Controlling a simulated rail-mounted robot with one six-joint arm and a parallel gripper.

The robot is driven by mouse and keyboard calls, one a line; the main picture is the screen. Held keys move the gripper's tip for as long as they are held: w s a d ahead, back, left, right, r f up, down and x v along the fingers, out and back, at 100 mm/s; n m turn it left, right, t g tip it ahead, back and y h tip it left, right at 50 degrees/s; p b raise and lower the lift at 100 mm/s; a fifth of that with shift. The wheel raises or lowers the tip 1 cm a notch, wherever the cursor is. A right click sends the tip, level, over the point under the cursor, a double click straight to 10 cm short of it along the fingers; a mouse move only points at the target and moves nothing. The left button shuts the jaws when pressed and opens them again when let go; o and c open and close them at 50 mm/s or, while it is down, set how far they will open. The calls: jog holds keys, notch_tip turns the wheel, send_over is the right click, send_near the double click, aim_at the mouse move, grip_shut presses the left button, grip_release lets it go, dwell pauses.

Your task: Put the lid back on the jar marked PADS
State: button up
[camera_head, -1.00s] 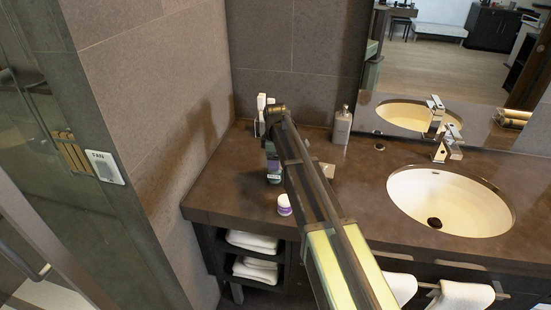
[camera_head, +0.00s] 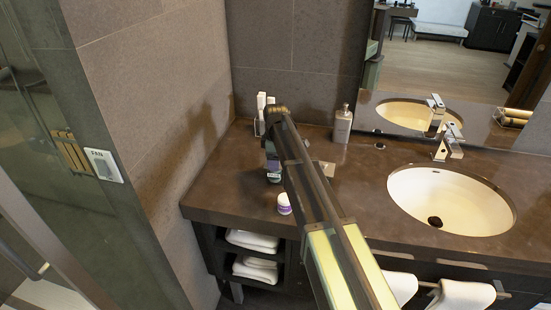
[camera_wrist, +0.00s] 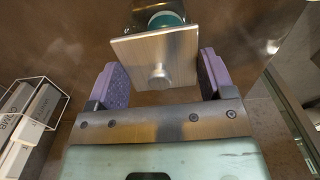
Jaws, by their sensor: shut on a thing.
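In the wrist view my gripper (camera_wrist: 160,78) has purple pads on either side of a square, brushed-metal lid (camera_wrist: 145,52) with a round knob. It is shut on the lid. Just past the lid, a container with a teal round part (camera_wrist: 166,19) shows, partly covered by the lid. I cannot tell whether the two touch. In the head view my gripper (camera_head: 270,150) is low over the left part of the counter, mostly hidden behind my arm.
A wire rack with upright boxes (camera_wrist: 28,115) is at left in the wrist view. A tan block (camera_head: 327,168), soap bottle (camera_head: 342,124) and sink (camera_head: 450,202) are to the right.

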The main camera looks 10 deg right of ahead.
jog(key=shift+f, duration=0.15)
jog(key=o, duration=0.9)
notch_tip(320, 180, up, 7)
jog(key=p, duration=0.7)
jog(key=shift+c, duration=0.5)
grip_shut()
dwell(0.7)
jog(key=shift+f, duration=0.1)
